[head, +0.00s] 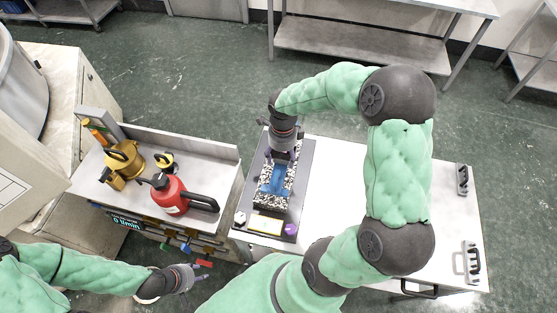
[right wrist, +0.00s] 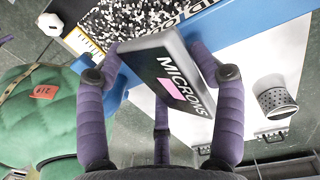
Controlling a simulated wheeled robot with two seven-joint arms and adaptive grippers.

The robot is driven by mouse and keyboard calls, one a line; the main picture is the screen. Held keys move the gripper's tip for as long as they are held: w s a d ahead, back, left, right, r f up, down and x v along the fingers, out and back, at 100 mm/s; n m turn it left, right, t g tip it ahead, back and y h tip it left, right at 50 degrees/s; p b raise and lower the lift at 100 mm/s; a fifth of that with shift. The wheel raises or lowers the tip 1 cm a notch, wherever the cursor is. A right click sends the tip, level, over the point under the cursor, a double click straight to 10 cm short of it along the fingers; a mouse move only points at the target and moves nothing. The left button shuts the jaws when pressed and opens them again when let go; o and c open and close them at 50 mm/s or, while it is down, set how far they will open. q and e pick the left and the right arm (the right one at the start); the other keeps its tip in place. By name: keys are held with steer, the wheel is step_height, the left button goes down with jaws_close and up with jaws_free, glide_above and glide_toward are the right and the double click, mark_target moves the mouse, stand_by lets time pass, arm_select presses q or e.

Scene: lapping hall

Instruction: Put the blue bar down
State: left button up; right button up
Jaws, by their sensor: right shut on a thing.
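The blue bar (head: 275,181) is over the speckled black-and-white plate (head: 268,205) in the head view. In the right wrist view the blue bar (right wrist: 228,32) runs diagonally behind a dark grey block (right wrist: 172,80) marked "MICRONS". My right gripper (head: 283,156) is above the plate, its purple fingers closed around the block, which appears to belong to the bar. I cannot tell whether the bar touches the plate. My left gripper (head: 190,277) is low at the left, apart from the bar; its opening is unclear.
A dark base (head: 303,180) surrounds the plate on the white table (head: 335,190). A purple piece (head: 291,229) and a white piece (head: 240,217) sit at its near edge. A red canister (head: 172,195) and yellow device (head: 124,163) stand on the left cart.

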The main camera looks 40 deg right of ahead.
steer(key=shift+w+d+f, duration=0.15)
steer(key=shift+w+f, duration=0.95)
steer(key=shift+f, duration=0.2)
steer(key=shift+f+b, duration=0.35)
steer(key=shift+f, duration=1.15)
steer(key=o, duration=1.7)
steer(key=r+p, duration=0.1)
steer(key=r, duration=1.1)
steer(key=shift+w+d+p, duration=0.1)
steer(key=shift+d+p, duration=0.1)
steer(key=shift+p, duration=0.15)
